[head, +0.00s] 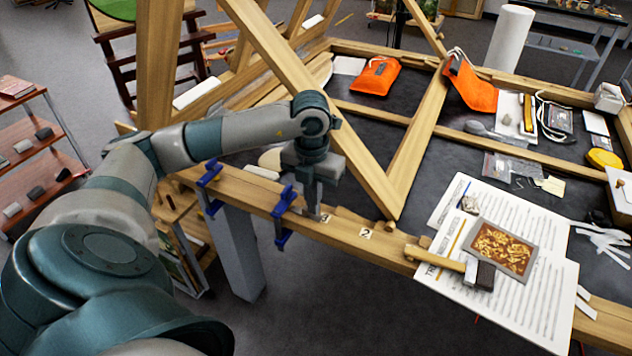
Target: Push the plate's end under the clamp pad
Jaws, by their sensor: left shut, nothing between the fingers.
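Two blue clamps grip the front wooden rail: one at the left (209,187) and one nearer the middle (284,216). My left gripper (316,212) is shut and empty. It points down at the rail just right of the middle clamp, with its tips at or near the rail's top. The middle clamp's pad is too small to make out. No plate can be clearly told on the rail; the gripper may hide part of it. A small wooden piece (352,217) lies on the rail right of the fingertips. My right gripper is not in view.
A white number card (366,233) sits on the rail. Slanted wooden beams (420,130) rise behind the gripper. A mallet (455,266) and a gilt ornamented panel (500,247) lie on printed sheets at the right. Orange pouches (376,76) lie farther back.

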